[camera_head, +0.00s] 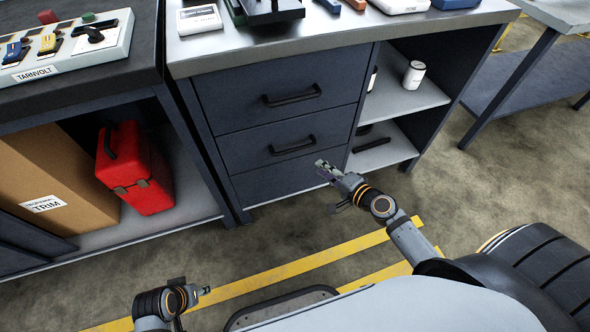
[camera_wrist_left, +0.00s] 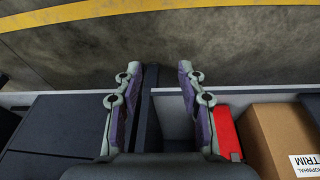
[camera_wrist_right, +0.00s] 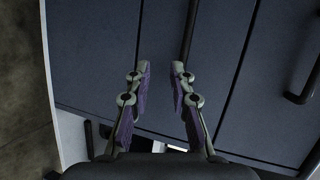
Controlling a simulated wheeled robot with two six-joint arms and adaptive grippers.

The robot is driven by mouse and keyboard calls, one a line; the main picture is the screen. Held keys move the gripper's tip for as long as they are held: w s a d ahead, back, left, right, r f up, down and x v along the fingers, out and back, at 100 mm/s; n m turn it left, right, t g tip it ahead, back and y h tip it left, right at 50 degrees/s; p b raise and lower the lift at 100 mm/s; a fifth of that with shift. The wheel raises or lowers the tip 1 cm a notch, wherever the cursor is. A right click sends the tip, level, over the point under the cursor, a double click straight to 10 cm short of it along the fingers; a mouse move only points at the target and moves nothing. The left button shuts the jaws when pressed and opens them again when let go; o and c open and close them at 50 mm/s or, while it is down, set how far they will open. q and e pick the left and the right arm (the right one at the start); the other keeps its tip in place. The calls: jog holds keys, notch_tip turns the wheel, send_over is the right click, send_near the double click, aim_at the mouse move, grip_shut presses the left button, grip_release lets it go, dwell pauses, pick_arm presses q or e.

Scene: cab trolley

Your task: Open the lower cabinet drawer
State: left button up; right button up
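The dark blue cabinet has an upper drawer (camera_head: 270,85) with a black bar handle (camera_head: 291,96). Below it is a lower drawer (camera_head: 245,150) with its own bar handle (camera_head: 292,147). Both look shut. My right gripper (camera_head: 322,166) is just below and right of the lower handle, apart from it in the head view. In the right wrist view my right gripper (camera_wrist_right: 161,68) is open and empty, and the lower handle (camera_wrist_right: 190,28) ends close beyond its right fingertip; contact cannot be told. My left gripper (camera_wrist_left: 156,72) is open and empty, above the floor away from the drawers.
A plain panel (camera_head: 275,182) without visible handle lies under the lower drawer. Open shelves with a white can (camera_head: 414,75) stand to the right. A red case (camera_head: 140,185) and cardboard box (camera_head: 55,180) stand in the left bay. Floor in front is clear.

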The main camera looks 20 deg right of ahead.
aim_at(296, 150)
jog(key=shift+m+t+y, duration=0.3)
jog(key=shift+t+y, duration=0.1)
jog(key=shift+y, duration=0.2)
jog(key=w+a, duration=0.2)
jog(key=w, duration=0.1)
jog(key=w+a, duration=0.2)
jog(key=w, duration=0.1)
jog(key=w+a+r, duration=0.1)
jog(key=w+a, duration=0.1)
jog(key=w, duration=0.1)
jog(key=shift+w+a, duration=0.15)
jog(key=shift+w, duration=0.2)
pick_arm(q)
jog(key=shift+d+r, duration=0.2)
jog(key=shift+r, duration=0.7)
pick_arm(e)
grip_shut()
